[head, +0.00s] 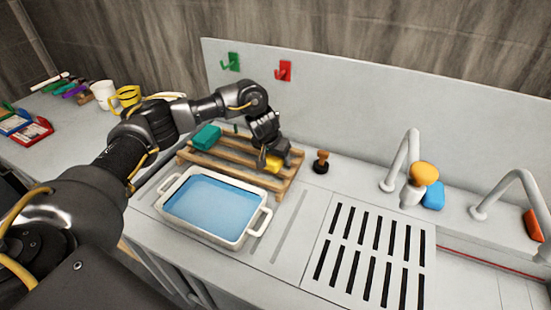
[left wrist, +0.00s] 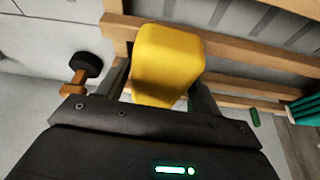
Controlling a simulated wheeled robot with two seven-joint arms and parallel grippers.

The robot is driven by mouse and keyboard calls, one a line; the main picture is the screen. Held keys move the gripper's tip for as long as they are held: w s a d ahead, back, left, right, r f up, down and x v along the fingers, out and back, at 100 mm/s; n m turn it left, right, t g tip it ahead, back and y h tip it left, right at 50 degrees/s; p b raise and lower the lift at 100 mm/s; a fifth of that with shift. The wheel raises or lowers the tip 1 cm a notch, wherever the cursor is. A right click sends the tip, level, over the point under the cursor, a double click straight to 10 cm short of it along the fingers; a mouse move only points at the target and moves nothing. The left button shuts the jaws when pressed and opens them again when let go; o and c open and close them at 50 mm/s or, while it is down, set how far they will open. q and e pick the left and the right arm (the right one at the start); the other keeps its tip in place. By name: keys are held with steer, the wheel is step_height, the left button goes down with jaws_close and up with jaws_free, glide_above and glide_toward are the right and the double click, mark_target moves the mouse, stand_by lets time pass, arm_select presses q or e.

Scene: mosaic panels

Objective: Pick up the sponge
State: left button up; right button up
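A yellow block that looks like the sponge (head: 277,163) is at the right part of the wooden slatted rack (head: 215,157). It also shows in the left wrist view (left wrist: 167,62), between the two fingers of my left gripper (left wrist: 162,92). In the head view my left gripper (head: 268,155) is down at the block, with one finger on its left side. The fingers lie close to both sides of the block, and I cannot tell whether they press on it. The block's underside is hidden. My right gripper is not in view.
A white tub (head: 170,190) of blue water stands in front of the rack. A teal block (head: 206,137) lies on the rack's left, and a wooden-handled stopper (head: 321,161) stands at its right. Taps (head: 402,160) and a slotted drainer (head: 370,258) are further right.

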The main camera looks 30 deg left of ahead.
arm_select(q)
steer(key=c, duration=0.7)
steer(key=shift+r+b, duration=0.1)
steer(key=shift+b, duration=0.4)
step_height(320, 180, up, 4)
steer(key=shift+s+r+b, duration=0.1)
steer(key=shift+r+b, duration=0.05)
steer(key=shift+b, duration=0.25)
steer(key=s+r, duration=0.2)
steer(key=s+r+p, duration=0.1)
steer(key=s+r, duration=0.1)
steer(key=r, duration=0.1)
steer(key=shift+s+a+r+p, duration=0.15)
steer(key=shift+s+r+p, duration=0.1)
steer(key=shift+p, duration=0.05)
steer(key=s+r, duration=0.1)
steer(key=s, duration=0.2)
steer(key=s+r, duration=0.1)
steer(key=s, duration=0.2)
steer(key=s+r, duration=0.1)
steer(key=s, duration=0.2)
steer(key=shift+s+a+r+b, duration=0.1)
steer(key=shift+s+r+b, duration=0.05)
steer(key=shift+r+b, duration=0.15)
